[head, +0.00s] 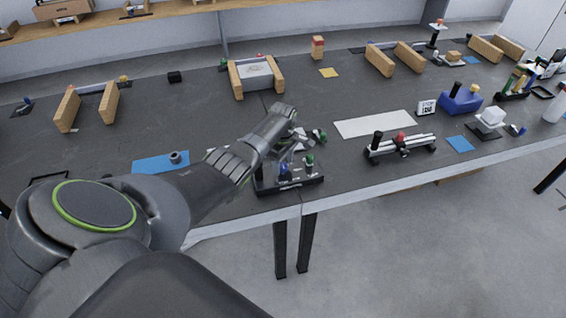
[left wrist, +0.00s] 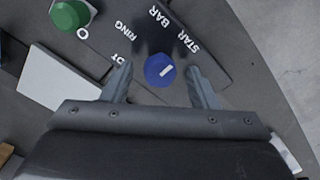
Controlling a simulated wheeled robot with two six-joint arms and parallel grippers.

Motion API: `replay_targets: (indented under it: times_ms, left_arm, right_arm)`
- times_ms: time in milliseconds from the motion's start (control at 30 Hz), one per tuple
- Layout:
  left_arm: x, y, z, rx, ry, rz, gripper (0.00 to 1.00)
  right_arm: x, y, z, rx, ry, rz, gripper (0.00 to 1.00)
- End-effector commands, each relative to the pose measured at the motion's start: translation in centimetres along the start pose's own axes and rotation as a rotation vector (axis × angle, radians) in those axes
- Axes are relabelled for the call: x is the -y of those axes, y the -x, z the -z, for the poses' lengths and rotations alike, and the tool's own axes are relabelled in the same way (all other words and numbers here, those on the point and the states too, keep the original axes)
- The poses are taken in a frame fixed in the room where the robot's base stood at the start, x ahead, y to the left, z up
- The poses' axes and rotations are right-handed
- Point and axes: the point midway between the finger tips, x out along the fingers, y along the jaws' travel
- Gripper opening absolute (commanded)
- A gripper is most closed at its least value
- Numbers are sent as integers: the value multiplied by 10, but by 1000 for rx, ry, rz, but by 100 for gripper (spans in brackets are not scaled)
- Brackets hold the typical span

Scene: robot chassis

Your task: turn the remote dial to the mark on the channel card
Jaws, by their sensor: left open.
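The remote dial is a blue round knob on a black panel (head: 290,186). It shows in the left wrist view (left wrist: 159,70) with a short white line slanting right and slightly up. White words STAR, BAR and RING, and a partly hidden one ending in OT, fan around its upper side. My left gripper (left wrist: 159,74) is open, one finger on each side of the blue dial; contact is not clear. In the head view my left gripper (head: 288,150) is over the panel. A small white card with black marks (head: 427,107) stands farther right, too small to read. My right gripper is not in view.
A green knob (left wrist: 70,14) sits beside the blue dial on the panel. A black-and-silver rail fixture (head: 400,148) stands to the right, with a white sheet (head: 374,124) behind it. A blue mat (head: 160,163) lies left. The table's front edge is close to the panel.

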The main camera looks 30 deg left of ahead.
Motion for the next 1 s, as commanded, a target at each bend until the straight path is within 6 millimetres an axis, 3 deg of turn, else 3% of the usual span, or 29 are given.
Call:
replay_targets:
  times_ms: [167,533,1000]
  left_arm:
    - [0,0,0,0,0,0,54]
    - [0,0,0,0,0,0,9]
    - [0,2,0,1,-132,1,9]
  right_arm:
    - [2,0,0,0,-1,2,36]
    - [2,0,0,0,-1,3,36]
    - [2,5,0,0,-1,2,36]
